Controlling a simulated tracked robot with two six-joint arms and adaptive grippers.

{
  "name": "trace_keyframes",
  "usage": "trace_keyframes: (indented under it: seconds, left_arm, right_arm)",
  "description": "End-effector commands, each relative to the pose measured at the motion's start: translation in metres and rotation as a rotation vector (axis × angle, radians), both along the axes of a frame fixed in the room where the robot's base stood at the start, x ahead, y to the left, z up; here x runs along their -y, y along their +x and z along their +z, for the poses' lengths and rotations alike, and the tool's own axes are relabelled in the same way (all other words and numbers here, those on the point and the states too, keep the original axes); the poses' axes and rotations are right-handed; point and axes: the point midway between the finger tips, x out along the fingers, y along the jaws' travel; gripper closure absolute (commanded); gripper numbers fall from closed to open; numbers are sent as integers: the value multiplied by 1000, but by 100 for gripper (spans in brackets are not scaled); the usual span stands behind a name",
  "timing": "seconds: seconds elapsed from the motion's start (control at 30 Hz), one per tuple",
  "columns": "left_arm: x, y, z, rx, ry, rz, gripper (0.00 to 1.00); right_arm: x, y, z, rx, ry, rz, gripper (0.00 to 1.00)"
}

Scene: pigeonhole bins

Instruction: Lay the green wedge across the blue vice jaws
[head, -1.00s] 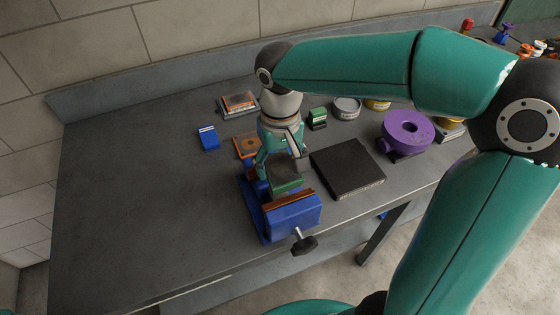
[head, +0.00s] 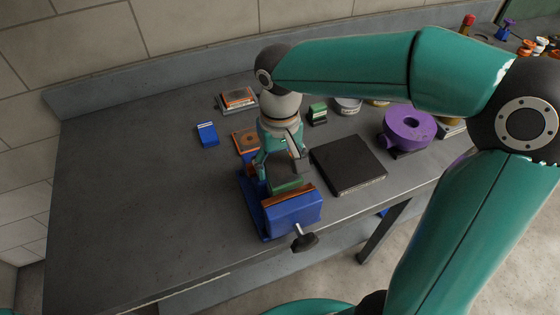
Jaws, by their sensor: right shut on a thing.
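The blue vice (head: 292,214) stands near the front edge of the bench, with an orange-brown strip along its near jaw and a black handle at the front. My right gripper (head: 281,176) points down over the back of the vice. It is shut on the green wedge (head: 288,187), which sits at the jaws, just behind the near jaw's strip. The gripper hides much of the far jaw, and I cannot tell whether the wedge touches the jaws. My left gripper is not in view.
A blue block (head: 207,134), an orange block (head: 245,140) and a green-and-black block (head: 317,114) stand behind. The bench's left side is clear.

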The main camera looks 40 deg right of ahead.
Motion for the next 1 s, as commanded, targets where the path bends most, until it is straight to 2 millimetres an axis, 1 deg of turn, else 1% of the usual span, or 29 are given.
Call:
trace_keyframes:
  seconds: [0.73, 0.77, 0.9, 1.0]
  left_arm:
    - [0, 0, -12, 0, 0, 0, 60]
    - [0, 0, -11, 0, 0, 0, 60]
    - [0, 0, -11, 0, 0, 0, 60]
    - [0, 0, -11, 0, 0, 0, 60]
  right_arm:
    - [0, 0, -14, 1, 0, -1, 69]
    - [0, 0, -13, 2, 0, -1, 24]
    - [0, 0, -13, 1, 0, -1, 1]
    - [1, 0, -13, 1, 0, -2, 0]
